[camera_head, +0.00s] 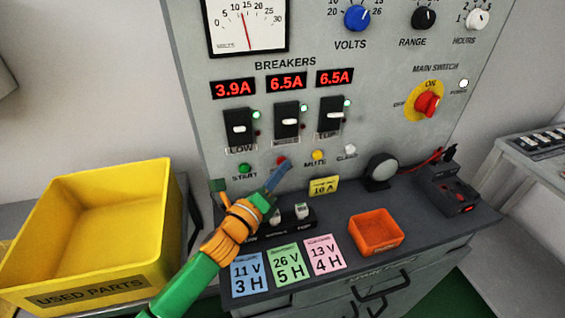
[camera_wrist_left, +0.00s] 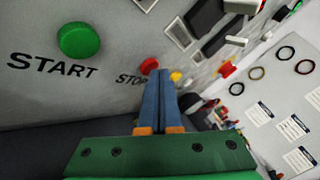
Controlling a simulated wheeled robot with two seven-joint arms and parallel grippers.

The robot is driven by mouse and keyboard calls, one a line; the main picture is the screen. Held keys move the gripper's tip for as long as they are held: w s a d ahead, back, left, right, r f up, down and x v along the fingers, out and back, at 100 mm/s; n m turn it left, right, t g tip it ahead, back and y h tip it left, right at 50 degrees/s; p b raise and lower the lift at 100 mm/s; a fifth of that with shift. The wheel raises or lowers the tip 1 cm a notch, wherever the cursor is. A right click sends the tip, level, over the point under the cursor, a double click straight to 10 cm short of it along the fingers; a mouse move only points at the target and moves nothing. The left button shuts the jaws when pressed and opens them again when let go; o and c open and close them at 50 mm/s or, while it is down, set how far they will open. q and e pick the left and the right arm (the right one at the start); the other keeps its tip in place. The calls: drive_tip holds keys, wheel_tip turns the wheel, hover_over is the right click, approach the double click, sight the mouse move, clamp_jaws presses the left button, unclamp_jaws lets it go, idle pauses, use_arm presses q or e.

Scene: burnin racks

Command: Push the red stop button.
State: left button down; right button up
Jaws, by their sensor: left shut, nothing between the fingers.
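The red stop button (camera_head: 282,160) is on the grey panel, low down, between the green start button (camera_head: 245,168) and the yellow mute button (camera_head: 317,155). My left gripper (camera_head: 287,166) is shut and empty, its blue fingertips at the stop button and partly covering it and its label. In the left wrist view the red button (camera_wrist_left: 149,66) shows just beyond and left of the shut fingertips (camera_wrist_left: 164,72). I cannot tell whether they touch it. The right gripper is not in view.
A yellow used-parts bin (camera_head: 95,215) stands at the left. Cards (camera_head: 288,263), an orange tray (camera_head: 376,232) and a black device (camera_head: 450,190) lie on the dark bench. Breaker switches (camera_head: 286,122) are above the buttons. A red main switch (camera_head: 428,104) is at the right.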

use_arm(q)
drive_tip(key=shift+w, duration=0.15)
idle(0.4)
drive_tip(key=shift+s+d, duration=0.2)
drive_tip(key=shift+s, duration=0.6)
drive_tip(key=shift+s+p, duration=0.1)
drive_tip(key=shift+p, duration=0.25)
drive_tip(key=shift+s+d+p, duration=0.2)
drive_tip(key=shift+s+d, duration=0.05)
drive_tip(key=shift+s, duration=0.5)
drive_tip(key=shift+s+d+p, duration=0.15)
drive_tip(key=shift+s+d, duration=0.15)
drive_tip(key=shift+s, duration=0.5)
drive_tip(key=shift+s+d+p, duration=0.2)
drive_tip(key=shift+s+d, duration=0.05)
drive_tip(key=shift+s, duration=0.5)
